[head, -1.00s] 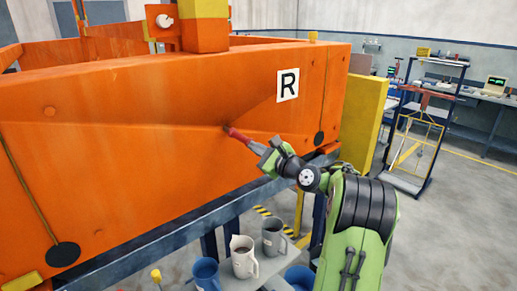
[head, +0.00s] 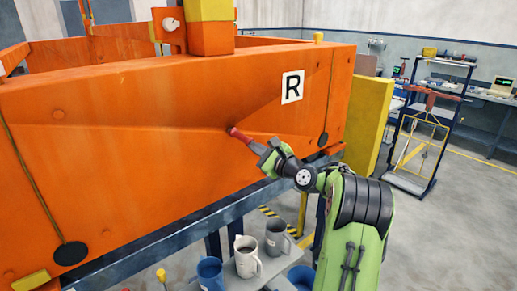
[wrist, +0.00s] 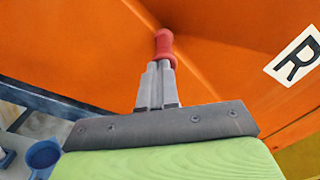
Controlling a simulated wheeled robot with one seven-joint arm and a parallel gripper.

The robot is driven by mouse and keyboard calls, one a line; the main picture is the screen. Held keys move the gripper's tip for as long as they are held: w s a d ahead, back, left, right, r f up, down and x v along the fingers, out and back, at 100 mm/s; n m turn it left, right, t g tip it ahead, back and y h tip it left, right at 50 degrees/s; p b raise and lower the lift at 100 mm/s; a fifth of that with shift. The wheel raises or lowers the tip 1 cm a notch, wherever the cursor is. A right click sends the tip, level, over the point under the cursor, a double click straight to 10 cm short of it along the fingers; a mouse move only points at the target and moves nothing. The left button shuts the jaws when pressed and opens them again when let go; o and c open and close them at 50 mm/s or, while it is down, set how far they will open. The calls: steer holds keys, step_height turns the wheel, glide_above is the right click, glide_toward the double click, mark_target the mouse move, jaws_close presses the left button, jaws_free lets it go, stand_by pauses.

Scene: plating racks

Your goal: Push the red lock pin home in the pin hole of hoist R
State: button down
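The red lock pin (head: 241,136) sticks out from between the fingertips of my gripper (head: 262,151). In the wrist view the red pin (wrist: 163,45) stands ahead of the two grey fingers (wrist: 157,85), which are close together around its near end. Its far end meets or nearly meets the big orange hoist panel (head: 150,130), left of and below the R label (head: 292,87). The pin hole itself is hidden behind the pin, so I cannot tell how deep the pin sits.
Below the panel, a shelf holds a blue mug (head: 209,273), a white jug (head: 247,257) and a grey mug (head: 277,239). A blue rail (head: 170,235) runs under the panel. A yellow block (head: 368,120) and a wheeled rack (head: 425,135) stand to the right.

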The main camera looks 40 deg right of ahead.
steer(key=shift+w+p, duration=0.65)
steer(key=shift+w, duration=0.25)
steer(key=s+b, duration=0.4)
steer(key=s, duration=1.4)
steer(key=shift+s+d, duration=0.25)
steer(key=shift+s, duration=0.05)
